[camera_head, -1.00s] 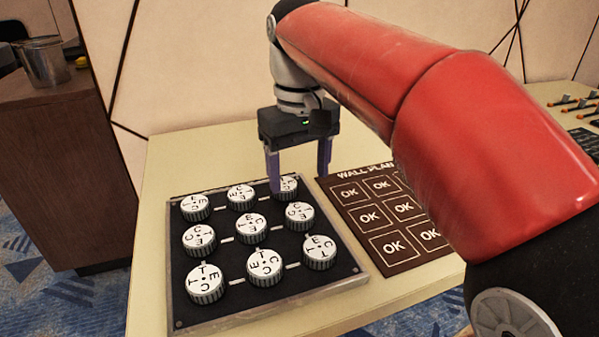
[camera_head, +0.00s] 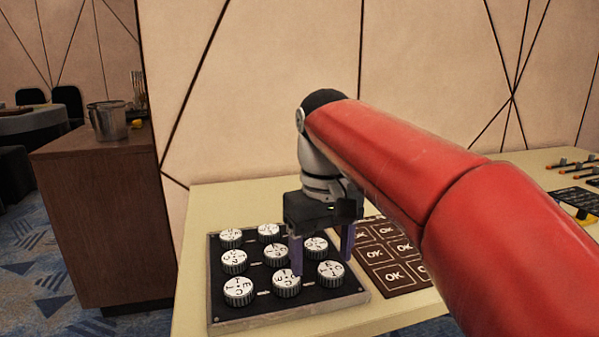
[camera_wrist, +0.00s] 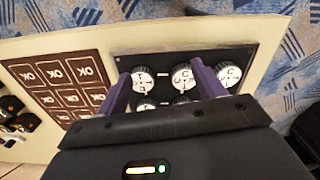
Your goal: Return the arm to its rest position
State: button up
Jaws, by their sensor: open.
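My gripper (camera_head: 322,262) is at the end of my red arm, pointing down over the right part of the black dial board (camera_head: 222,300). Its two purple fingers are spread apart, with nothing held between them. In the wrist view my gripper (camera_wrist: 160,88) shows its fingers apart over the board, with white lettered dials (camera_wrist: 144,77) showing between and beside them. From these views I cannot tell how high the fingertips are above the dials. My arm stretches forward from the lower right and hides part of the table.
A brown panel of OK squares (camera_head: 398,275) lies right of the board, partly behind my arm. Dark items with orange tips (camera_head: 572,163) lie at the table's far right. A wooden cabinet (camera_head: 100,220) with a metal pot (camera_head: 108,120) stands left. A panelled wall (camera_head: 270,90) rises behind.

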jog(key=s+d+f+m+t, duration=0.5)
jog(key=s+d+f, duration=0.7)
jog(key=s+f, duration=0.1)
jog(key=shift+s+f+t, duration=0.3)
jog(key=shift+s+f, duration=0.1)
jog(key=shift+f, duration=0.35)
jog(key=shift+a, duration=0.1)
